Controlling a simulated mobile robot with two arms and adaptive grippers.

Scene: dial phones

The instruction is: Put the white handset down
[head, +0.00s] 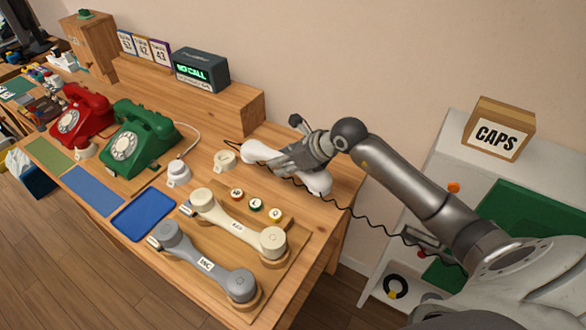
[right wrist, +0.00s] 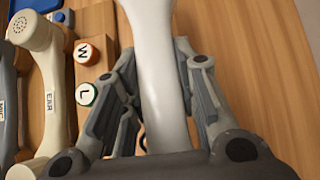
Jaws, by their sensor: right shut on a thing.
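The white handset (head: 318,181) is at the right end of the wooden desk (head: 335,211), beside the back ledge. My right gripper (head: 287,160) is shut around the middle of its handle and hides that part. In the right wrist view the white handle (right wrist: 152,30) runs between the two fingers of the gripper (right wrist: 156,85). I cannot tell whether the handset touches the desk or hangs just above it. My left gripper is not in view.
A cream handset (head: 236,224) and a grey handset (head: 205,264) lie on a wooden tray, near several round caps (head: 256,204). Green (head: 137,138) and red (head: 82,118) phones stand left. A dark coiled cord (head: 385,233) passes under my arm. A CAPS box (head: 498,128) stands right.

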